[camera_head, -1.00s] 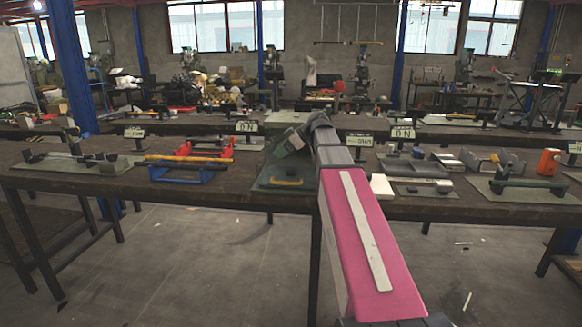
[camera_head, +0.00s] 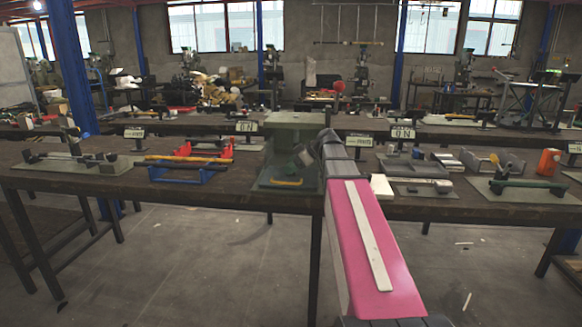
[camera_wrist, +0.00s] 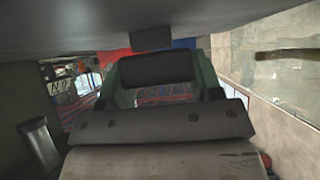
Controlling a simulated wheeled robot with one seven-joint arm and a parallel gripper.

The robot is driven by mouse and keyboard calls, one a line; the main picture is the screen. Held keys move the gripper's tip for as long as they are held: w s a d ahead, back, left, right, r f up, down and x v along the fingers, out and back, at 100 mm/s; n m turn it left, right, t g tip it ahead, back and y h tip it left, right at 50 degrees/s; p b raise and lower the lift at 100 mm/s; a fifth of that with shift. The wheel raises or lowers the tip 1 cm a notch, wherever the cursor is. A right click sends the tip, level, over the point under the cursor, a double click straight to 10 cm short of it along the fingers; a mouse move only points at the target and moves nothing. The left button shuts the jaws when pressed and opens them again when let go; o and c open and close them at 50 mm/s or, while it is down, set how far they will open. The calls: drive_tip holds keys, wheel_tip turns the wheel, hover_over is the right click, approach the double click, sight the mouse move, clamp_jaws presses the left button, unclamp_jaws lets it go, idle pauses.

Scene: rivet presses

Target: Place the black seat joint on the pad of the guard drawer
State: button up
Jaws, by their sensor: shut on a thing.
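My gripper (camera_head: 303,156) is inside or just in front of the green press station (camera_head: 293,121) in the middle of the near bench. It is partly hidden by my arm and seen through a greenish, see-through front. In the wrist view the green fingers hold a black block, the black seat joint (camera_wrist: 157,68), between them. A smaller dark block (camera_wrist: 152,38) hangs from a grey surface just above and beyond it. A yellow handle (camera_head: 287,183) lies at the front of the station's base. The pad cannot be made out, and contact below the joint is hidden.
Left on the bench are a blue tray (camera_head: 180,172) and a green plate with dark fixtures (camera_head: 75,163). On the right are a white block (camera_head: 381,187), grey parts and an orange cup (camera_head: 549,161). Sign stands line the back edge. The front edge is close below the station.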

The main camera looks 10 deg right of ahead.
drive_tip(key=shift+f, duration=0.1)
drive_tip(key=o, duration=1)
drive_tip(key=v, duration=1.2)
